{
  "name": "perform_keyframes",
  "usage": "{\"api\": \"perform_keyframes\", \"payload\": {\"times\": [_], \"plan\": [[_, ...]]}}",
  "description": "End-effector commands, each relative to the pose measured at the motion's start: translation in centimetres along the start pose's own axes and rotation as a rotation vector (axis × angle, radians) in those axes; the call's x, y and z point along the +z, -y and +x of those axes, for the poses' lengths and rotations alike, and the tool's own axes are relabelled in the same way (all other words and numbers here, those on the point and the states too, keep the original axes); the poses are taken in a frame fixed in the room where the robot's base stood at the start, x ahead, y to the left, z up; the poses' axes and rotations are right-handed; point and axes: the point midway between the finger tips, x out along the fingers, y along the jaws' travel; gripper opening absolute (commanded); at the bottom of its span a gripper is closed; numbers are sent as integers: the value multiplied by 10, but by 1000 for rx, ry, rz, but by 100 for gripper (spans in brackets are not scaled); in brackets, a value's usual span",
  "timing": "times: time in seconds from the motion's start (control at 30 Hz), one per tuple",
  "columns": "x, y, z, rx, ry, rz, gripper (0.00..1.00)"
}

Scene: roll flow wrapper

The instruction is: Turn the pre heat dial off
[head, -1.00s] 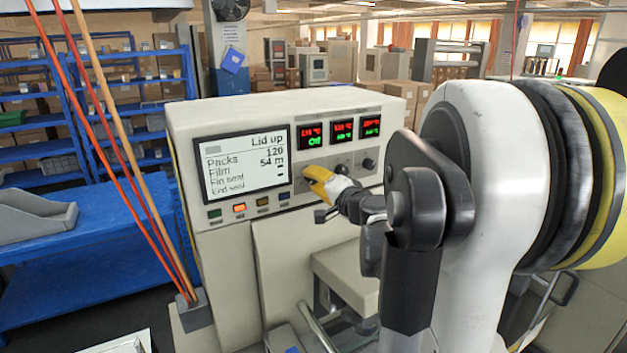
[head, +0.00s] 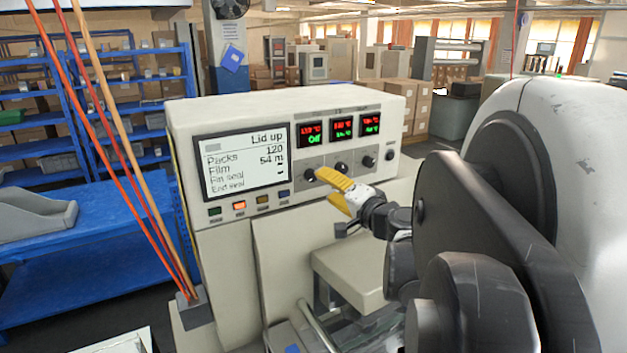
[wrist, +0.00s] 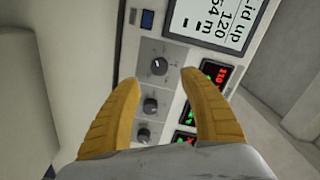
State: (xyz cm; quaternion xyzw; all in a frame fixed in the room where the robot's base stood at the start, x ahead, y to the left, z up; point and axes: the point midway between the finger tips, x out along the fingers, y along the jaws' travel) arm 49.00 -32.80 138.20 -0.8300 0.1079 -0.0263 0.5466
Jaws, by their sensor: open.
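The machine's control panel (head: 325,185) has a row of dark dials. The leftmost dial (head: 310,175) sits under a display (head: 311,133) with a green "Off" line. A middle dial (head: 341,168) and a right dial (head: 369,161) sit under two other lit displays. I cannot read which dial is labelled pre heat. My yellow-fingered gripper (head: 336,188) is open in front of the panel, apart from it. In the wrist view, the leftmost dial (wrist: 159,66) shows a white mark just beyond and between the open fingertips (wrist: 160,80); nothing is held.
A "Lid up" screen (head: 242,161) is left of the dials, with several small buttons (head: 239,206) below. A beige block (head: 350,275) stands below my gripper. Orange and red poles (head: 125,150) and blue shelving (head: 95,100) are at left.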

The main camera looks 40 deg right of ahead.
Motion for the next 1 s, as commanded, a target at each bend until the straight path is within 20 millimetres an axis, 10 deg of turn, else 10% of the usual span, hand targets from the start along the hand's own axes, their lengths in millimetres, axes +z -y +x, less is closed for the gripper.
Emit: {"api": "perform_keyframes", "payload": {"times": [0.27, 0.77, 0.87, 1.0], "plan": [[-1, 0, -41, 0, -2, 1, 51], [2, 0, -44, 0, 3, -1, 51], [20, -2, -40, 12, 41, -21, 51], [100, -14, -33, 67, 203, -121, 51]]}}
